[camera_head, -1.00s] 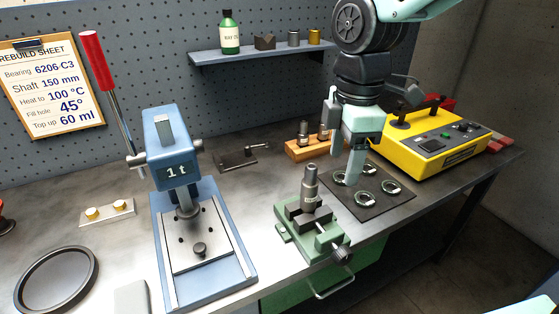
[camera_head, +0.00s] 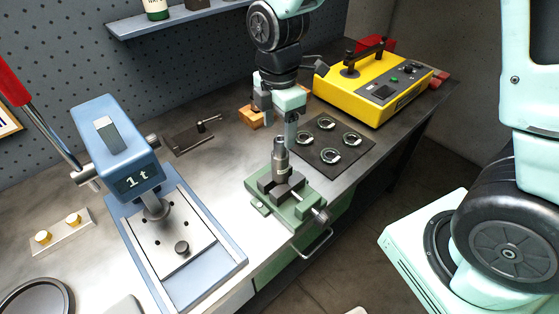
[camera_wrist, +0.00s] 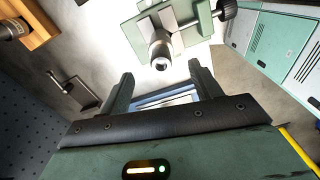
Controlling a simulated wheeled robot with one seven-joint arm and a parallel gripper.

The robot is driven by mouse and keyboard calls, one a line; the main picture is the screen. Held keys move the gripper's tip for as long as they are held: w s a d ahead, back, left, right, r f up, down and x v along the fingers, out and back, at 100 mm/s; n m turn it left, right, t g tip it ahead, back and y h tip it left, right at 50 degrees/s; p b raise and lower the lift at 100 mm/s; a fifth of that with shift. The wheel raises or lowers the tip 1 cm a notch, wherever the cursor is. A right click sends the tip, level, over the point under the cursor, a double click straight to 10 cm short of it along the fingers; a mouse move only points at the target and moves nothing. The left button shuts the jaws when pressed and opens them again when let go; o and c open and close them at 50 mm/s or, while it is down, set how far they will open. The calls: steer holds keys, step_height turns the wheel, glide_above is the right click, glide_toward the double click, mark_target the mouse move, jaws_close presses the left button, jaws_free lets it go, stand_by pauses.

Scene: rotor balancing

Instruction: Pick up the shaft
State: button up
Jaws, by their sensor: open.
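A grey stepped metal shaft (camera_head: 281,160) stands upright in the jaws of a green vise (camera_head: 262,207) on the bench. In the wrist view, the shaft (camera_wrist: 161,50) shows nearly end-on, with the vise (camera_wrist: 136,32) around its lower part. My gripper (camera_head: 277,120) points down just behind the shaft in the head view. In the wrist view, my gripper (camera_wrist: 162,78) has its two fingers wide apart and nothing held between them. The shaft shows beyond the fingertips, apart from them.
A wooden block (camera_head: 250,117) is partly hidden behind my gripper; it holds a metal part (camera_wrist: 12,28). A dark mat (camera_head: 325,160) with several bearing rings lies to the right. A yellow machine (camera_head: 375,90) stands behind it. A blue press (camera_head: 118,150) stands left.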

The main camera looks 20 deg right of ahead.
mark_target(280, 152)
steer(key=shift+s+d+f+p, duration=0.1)
steer(key=shift+f+p, duration=0.95)
steer(key=shift+f, duration=2.7)
steer(key=c, duration=1)
steer(key=shift+c, duration=1)
steer(key=shift+r, duration=0.15)
